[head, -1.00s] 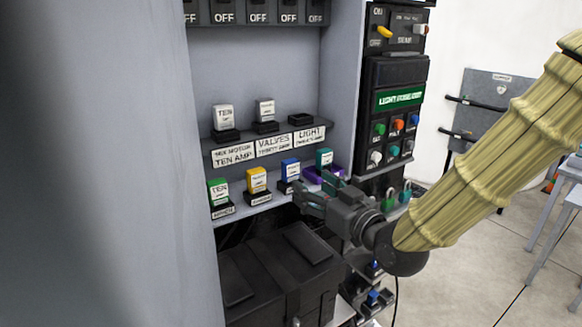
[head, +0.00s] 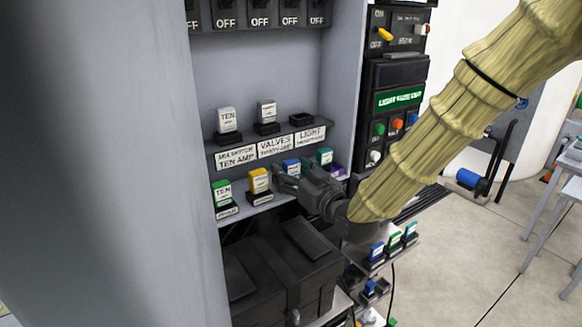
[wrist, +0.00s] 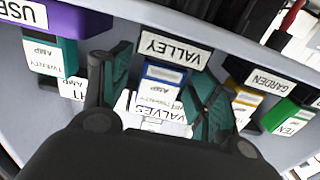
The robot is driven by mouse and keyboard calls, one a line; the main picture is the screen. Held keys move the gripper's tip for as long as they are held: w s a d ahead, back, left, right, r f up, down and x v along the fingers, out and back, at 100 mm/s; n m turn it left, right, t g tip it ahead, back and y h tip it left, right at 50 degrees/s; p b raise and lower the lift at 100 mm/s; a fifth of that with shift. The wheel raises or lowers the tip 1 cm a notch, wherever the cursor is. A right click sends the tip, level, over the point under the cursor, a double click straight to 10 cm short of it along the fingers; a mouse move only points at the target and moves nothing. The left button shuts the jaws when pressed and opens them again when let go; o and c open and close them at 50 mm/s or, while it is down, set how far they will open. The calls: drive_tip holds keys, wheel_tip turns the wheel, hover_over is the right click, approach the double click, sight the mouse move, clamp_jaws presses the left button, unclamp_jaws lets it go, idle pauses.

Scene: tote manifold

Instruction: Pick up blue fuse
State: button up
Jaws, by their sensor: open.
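The blue fuse (head: 291,166) stands on the lower shelf of the cabinet, between the yellow fuse (head: 259,180) and the teal fuse (head: 324,157). My gripper (head: 285,180) is at its front and partly hides it in the head view. In the wrist view the blue fuse (wrist: 165,74), with a white label, sits in the gap between the two open green-padded fingers of my gripper (wrist: 155,92). The fingers stand on either side of it, the left one at a visible gap. I cannot tell whether the right one touches it.
A green fuse (head: 222,193) stands at the left end of the lower shelf. An upper shelf holds two white fuses and an empty black socket (head: 302,119). A black box (head: 285,270) lies below. A purple holder (wrist: 85,22) is beside the teal fuse.

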drive_tip(key=shift+w+a, duration=0.15)
drive_tip(key=shift+w, duration=0.1)
drive_tip(key=c, duration=1.1)
drive_tip(key=shift+r, duration=0.1)
